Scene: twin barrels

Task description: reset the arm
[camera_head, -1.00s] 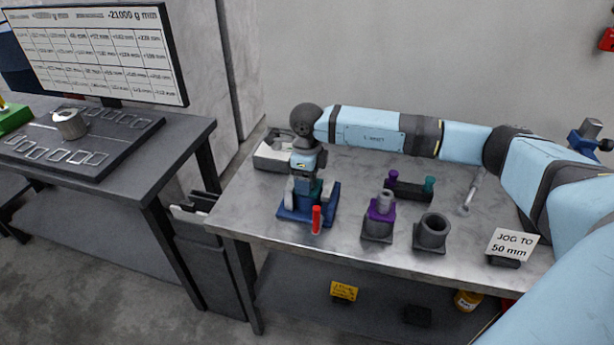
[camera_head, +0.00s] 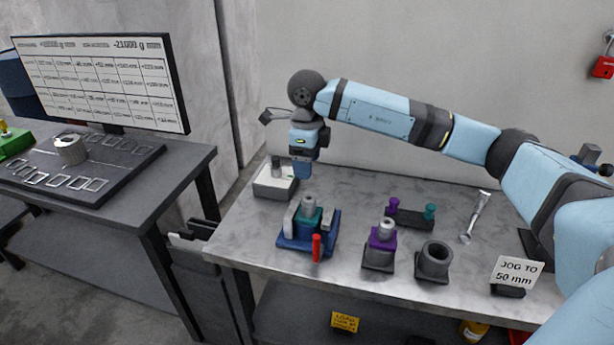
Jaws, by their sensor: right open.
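My right arm reaches in from the right, and its gripper (camera_head: 302,166) hangs pointing down above the back left part of the metal table (camera_head: 350,188). The gripper is open and raised clear of the things below it. Its fingers are small here and partly merge with the blue body. Below and in front of it, a blue fixture (camera_head: 293,243) with a red handle (camera_head: 317,247) holds a teal piece (camera_head: 309,207) with a grey top. My left gripper is out of view.
A light grey box (camera_head: 268,190) stands behind the fixture. A side desk (camera_head: 150,190) carries a monitor (camera_head: 100,80).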

